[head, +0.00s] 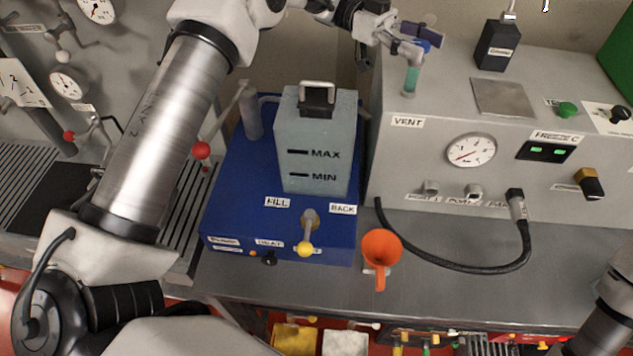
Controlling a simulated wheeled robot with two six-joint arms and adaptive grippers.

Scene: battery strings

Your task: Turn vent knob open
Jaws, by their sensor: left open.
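The vent knob (427,45) looks like a small blue cap on a short green column (411,78), on top of the grey console (385,150) above the VENT label (407,121). My left gripper (418,40) is open at the knob, with its fingers beside it. The fingers partly hide the knob, and I cannot tell whether they touch it. My right gripper is out of view; only part of my right arm shows at the lower right.
A blue base (235,190) carries a grey MAX/MIN tank (315,160) left of the console. An orange funnel (382,247) and black hose (460,268) are in front. A black box (497,46) stands on the console top, right of the knob.

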